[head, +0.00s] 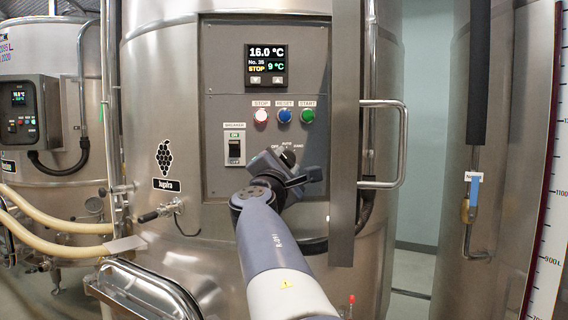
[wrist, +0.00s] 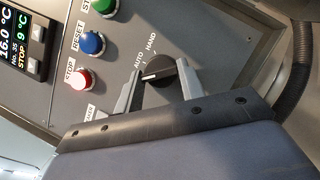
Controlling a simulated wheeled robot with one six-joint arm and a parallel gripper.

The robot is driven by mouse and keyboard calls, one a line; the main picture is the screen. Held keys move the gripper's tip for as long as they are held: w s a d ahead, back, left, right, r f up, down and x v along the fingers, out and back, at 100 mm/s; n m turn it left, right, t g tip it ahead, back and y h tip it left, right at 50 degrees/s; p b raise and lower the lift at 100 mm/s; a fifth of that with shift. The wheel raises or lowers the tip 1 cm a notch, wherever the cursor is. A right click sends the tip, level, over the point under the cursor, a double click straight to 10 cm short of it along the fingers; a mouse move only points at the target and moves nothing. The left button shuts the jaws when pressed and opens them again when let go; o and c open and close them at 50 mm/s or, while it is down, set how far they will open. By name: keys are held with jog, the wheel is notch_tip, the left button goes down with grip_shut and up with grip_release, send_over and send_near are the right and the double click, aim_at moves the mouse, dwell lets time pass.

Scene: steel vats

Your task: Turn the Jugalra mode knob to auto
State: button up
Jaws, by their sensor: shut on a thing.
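The mode knob (wrist: 161,72) is black with a white pointer line and sits on the grey control panel. In the wrist view its AUTO and HAND labels show; my left finger covers the place of OFF. The pointer aims to the OFF side of AUTO, not squarely at AUTO. My gripper (wrist: 159,76) has one finger on each side of the knob and is shut on it. In the head view the knob (head: 288,157) shows just behind my gripper (head: 290,168), below the OFF, AUTO and HAND labels. The vat's nameplate (head: 166,184) seems to read Jupira, not Jugalra.
Stop, reset and start buttons (head: 284,115) sit above the knob, and a breaker switch (head: 235,149) is to its left. The display (head: 266,65) shows STOP. An open panel door (head: 345,130) and a handle (head: 400,145) stand close on the right. Another vat (head: 50,130) is at left.

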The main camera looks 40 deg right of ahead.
jog(key=m+g, duration=0.1)
jog(key=m, duration=0.1)
jog(key=m+g+p, duration=0.1)
jog(key=m, duration=0.2)
jog(key=shift+w+r, duration=0.1)
jog(key=shift+r, duration=0.1)
jog(key=shift+m+g+y, duration=0.5)
jog(key=shift+m+y, duration=0.1)
jog(key=shift+m, duration=1)
jog(key=o, duration=1)
jog(key=shift+a, duration=0.1)
jog(key=b+v, duration=0.2)
jog(key=v, duration=0.8)
jog(key=shift+s+a+b, duration=0.25)
jog(key=shift+a+b, duration=0.05)
jog(key=shift+b, duration=0.1)
